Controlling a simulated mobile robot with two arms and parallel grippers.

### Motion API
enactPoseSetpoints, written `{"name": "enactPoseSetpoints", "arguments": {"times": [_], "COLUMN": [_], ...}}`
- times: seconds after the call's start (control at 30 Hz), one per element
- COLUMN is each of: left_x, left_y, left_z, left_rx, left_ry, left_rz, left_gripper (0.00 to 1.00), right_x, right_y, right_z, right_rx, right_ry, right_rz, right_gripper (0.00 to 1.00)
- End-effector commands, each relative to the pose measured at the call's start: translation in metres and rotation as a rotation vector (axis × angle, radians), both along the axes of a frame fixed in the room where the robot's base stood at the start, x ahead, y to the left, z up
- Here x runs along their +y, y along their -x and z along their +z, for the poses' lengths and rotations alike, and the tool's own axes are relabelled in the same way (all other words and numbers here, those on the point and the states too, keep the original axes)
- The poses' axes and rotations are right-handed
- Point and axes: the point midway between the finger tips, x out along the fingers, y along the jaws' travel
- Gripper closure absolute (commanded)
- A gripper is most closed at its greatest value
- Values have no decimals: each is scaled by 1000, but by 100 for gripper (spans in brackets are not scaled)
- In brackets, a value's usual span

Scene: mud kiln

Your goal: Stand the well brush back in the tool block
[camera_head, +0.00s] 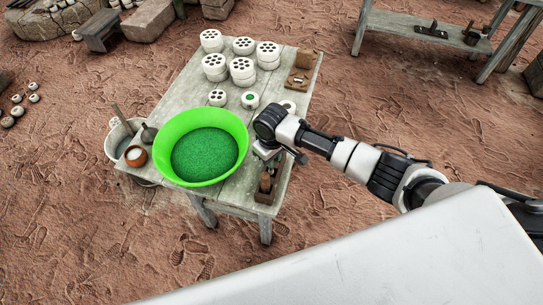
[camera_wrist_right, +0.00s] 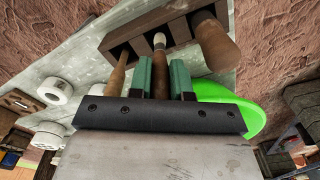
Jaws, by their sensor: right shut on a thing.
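The well brush (camera_wrist_right: 159,68), with a brown wooden handle and a pale tip, is between the two green fingers of my right gripper (camera_wrist_right: 161,78), which is shut on it. The dark wooden tool block (camera_wrist_right: 180,30) shows beyond the fingers, with the brush's pale tip at its middle compartment; I cannot tell how far in it is. In the head view the block (camera_head: 264,198) sits at the table's near right corner, and my right gripper (camera_head: 267,155) is just above it, partly hidden by the wrist. My left gripper is not in view.
A thick wooden handle (camera_wrist_right: 215,45) stands in the block's right compartment, and a thin one (camera_wrist_right: 118,70) is at the left. A big green bowl (camera_head: 168,135) stands beside the block. White perforated pieces (camera_head: 242,70) fill the table's far part.

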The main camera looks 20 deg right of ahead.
Motion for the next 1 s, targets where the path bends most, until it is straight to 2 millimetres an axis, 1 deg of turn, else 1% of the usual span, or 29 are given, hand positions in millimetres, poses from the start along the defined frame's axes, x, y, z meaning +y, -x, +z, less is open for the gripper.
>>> {"name": "enactPoseSetpoints", "arguments": {"times": [0.47,1.0], "left_x": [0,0], "left_y": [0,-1], "left_z": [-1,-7], "left_rx": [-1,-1], "left_ry": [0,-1], "left_rz": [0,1], "left_gripper": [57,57], "right_x": [0,0], "right_y": [0,0], "right_z": [-1,-17], "right_rx": [0,1], "right_ry": [0,0], "right_rz": [1,1], "right_gripper": [98,98]}}
